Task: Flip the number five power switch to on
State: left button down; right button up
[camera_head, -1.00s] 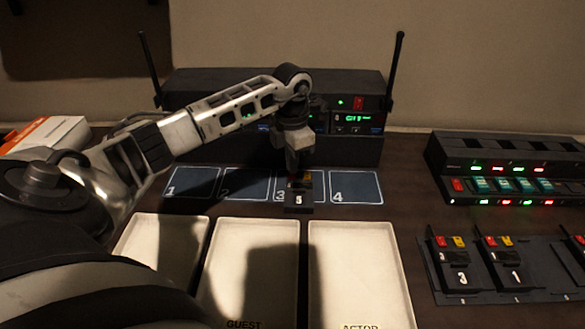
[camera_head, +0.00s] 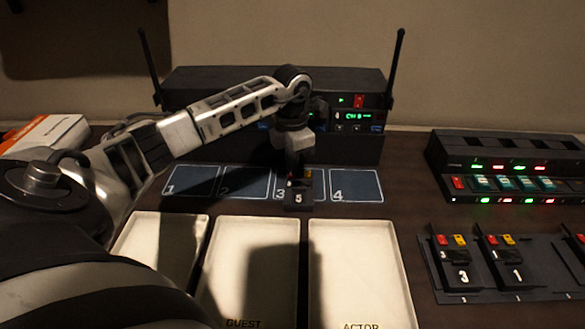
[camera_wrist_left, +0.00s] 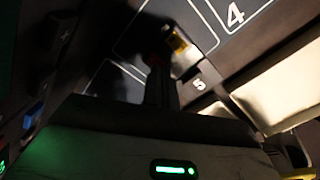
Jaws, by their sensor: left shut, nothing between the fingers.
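The black number five pack (camera_head: 298,198) stands on square 3 of the desk mat, just behind the white trays. Its white 5 faces me, and a yellow part (camera_head: 308,174) shows on its top right. My left gripper (camera_head: 292,178) points down over the pack's top left, where it hides the power switch. Its fingers are shut with nothing between them; I cannot tell whether they touch the switch. In the left wrist view the dark fingertips (camera_wrist_left: 160,62) are beside the yellow part (camera_wrist_left: 177,42) and the 5 label (camera_wrist_left: 198,84). My right gripper is not in view.
Numbered squares lie behind three white trays (camera_head: 357,262). A black receiver (camera_head: 220,88) with two antennas stands at the back. Packs 3 (camera_head: 463,276) and 1 (camera_head: 516,274) sit in a rack at right, before a lit charger unit (camera_head: 500,155).

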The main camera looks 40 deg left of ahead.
pick_arm(q)
jog(key=shift+f+b, duration=0.4)
jog(key=shift+f, duration=0.2)
dwell(0.3)
jog(key=shift+r+p, duration=2.8)
jog(key=shift+r, duration=0.75)
jog(key=shift+f, duration=0.1)
